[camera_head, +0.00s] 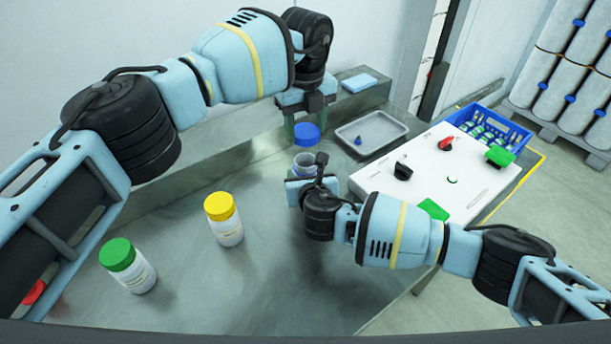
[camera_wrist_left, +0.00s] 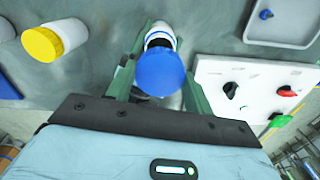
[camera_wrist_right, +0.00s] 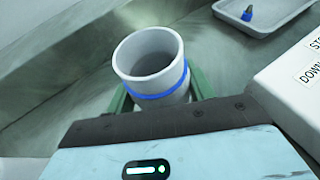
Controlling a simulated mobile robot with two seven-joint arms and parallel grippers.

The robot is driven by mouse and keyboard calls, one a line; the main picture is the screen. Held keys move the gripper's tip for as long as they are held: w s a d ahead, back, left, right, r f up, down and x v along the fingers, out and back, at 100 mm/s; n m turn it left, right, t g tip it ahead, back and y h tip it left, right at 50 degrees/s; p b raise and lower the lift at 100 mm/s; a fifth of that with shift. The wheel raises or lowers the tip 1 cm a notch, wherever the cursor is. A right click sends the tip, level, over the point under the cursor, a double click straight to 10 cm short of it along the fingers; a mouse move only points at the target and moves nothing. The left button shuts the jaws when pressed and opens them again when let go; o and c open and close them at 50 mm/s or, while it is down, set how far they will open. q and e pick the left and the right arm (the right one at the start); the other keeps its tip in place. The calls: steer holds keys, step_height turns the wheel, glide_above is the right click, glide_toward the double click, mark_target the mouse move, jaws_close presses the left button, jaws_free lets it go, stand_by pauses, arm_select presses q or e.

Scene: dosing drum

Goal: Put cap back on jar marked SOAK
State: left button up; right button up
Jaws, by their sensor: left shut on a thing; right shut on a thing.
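A blue cap (camera_head: 307,132) is between the green fingers of my left gripper (camera_head: 308,118), which is shut on it above an open jar. The cap also shows in the left wrist view (camera_wrist_left: 161,73), where it partly covers the jar (camera_wrist_left: 160,37). The white open jar (camera_head: 304,164) has a blue band and stands on the bench. It also shows in the right wrist view (camera_wrist_right: 150,68), mouth uncovered. My right gripper (camera_wrist_right: 160,98) is shut on the jar's body. Cap and jar appear apart in the head view. I cannot read the jar's label.
A yellow-capped jar (camera_head: 223,218) and a green-capped jar (camera_head: 128,265) stand on the bench at left. A grey tray (camera_head: 372,131) holds a small blue-topped item. A white control panel (camera_head: 440,170) with knobs is at right, with a blue crate (camera_head: 485,125) behind it.

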arm_select(q)
glide_above(306, 154)
steer(key=s, duration=0.2)
steer(key=shift+s+f, duration=0.1)
steer(key=shift+f, duration=2.35)
steer(key=shift+f, duration=0.1)
steer(key=shift+f, duration=0.8)
steer(key=shift+f, duration=0.55)
steer(key=m, duration=0.5)
steer(key=shift+m, duration=0.4)
steer(key=m, duration=0.4)
steer(key=shift+m, duration=0.3)
steer(key=m, duration=0.4)
steer(key=shift+m, duration=0.3)
steer(key=m, duration=0.4)
steer(key=shift+m, duration=0.3)
